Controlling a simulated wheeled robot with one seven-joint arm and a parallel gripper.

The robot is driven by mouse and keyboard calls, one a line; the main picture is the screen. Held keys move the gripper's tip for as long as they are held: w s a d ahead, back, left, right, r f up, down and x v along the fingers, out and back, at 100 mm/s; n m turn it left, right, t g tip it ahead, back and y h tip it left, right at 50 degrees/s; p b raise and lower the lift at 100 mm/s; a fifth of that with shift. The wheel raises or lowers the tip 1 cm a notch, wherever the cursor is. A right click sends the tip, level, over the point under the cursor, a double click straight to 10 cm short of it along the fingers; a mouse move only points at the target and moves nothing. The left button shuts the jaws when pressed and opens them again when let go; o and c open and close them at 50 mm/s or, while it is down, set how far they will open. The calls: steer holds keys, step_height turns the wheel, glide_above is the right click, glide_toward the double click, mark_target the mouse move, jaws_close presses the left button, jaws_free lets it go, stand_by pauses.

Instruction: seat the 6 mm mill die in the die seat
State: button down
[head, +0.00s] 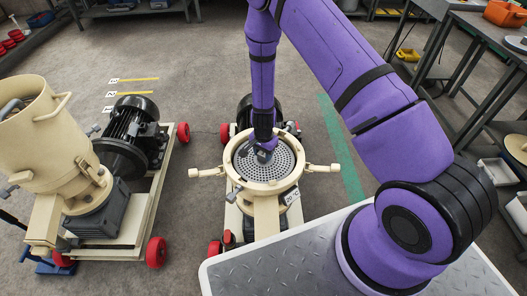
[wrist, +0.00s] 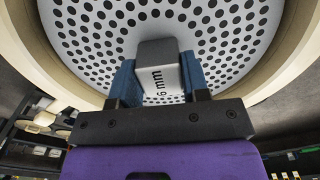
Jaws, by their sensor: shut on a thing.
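The 6 mm mill die (head: 284,166) is a light grey round plate full of small holes, with a dark grey block at its centre. The die seat is in the cream ring (head: 262,188) of the mill at the middle of the head view. The die lies within this ring; I cannot tell whether it rests fully down. My gripper (head: 265,152) points down over the centre. In the wrist view, its blue fingers (wrist: 158,78) are shut on the block, which reads "6 mm". The perforated face (wrist: 90,35) spreads around the block, with the cream rim beyond.
Two cream handles (head: 207,172) stick out from the ring. A second cream mill (head: 45,140) with a black motor stands on a red-wheeled cart at the left. A metal-topped surface (head: 290,262) is in front at the right. Dark benches (head: 480,60) line the right side.

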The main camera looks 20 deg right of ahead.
steer(key=shift+f, duration=0.55)
steer(key=shift+w+f, duration=0.1)
steer(key=shift+f, duration=0.2)
steer(key=shift+f, duration=0.15)
stand_by(0.4)
jaws_free()
stand_by(0.4)
stand_by(0.3)
steer(key=shift+r, duration=4.5)
